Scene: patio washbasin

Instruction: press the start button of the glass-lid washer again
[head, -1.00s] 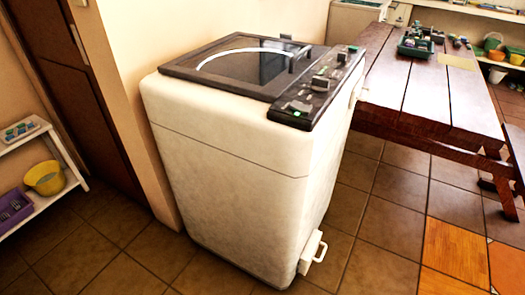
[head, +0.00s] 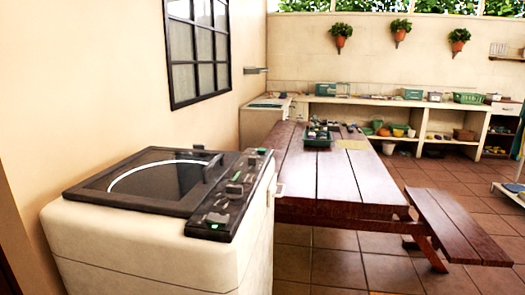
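The glass-lid washer (head: 150,235) stands at the lower left in the head view, a white body with a dark top. Its glass lid (head: 160,181) is down, with a pale curved line across it. A dark control panel (head: 236,190) runs along the right side of the top, with several raised knobs or switches. Which of these is the start button I cannot tell. Neither of my grippers is in view.
A wooden picnic table (head: 345,185) stands close to the washer's right, holding a green tray (head: 318,138) of small items. Its bench (head: 455,225) is farther right. A long counter with shelves (head: 360,108) lines the back wall. Tiled floor (head: 330,270) is open at the front.

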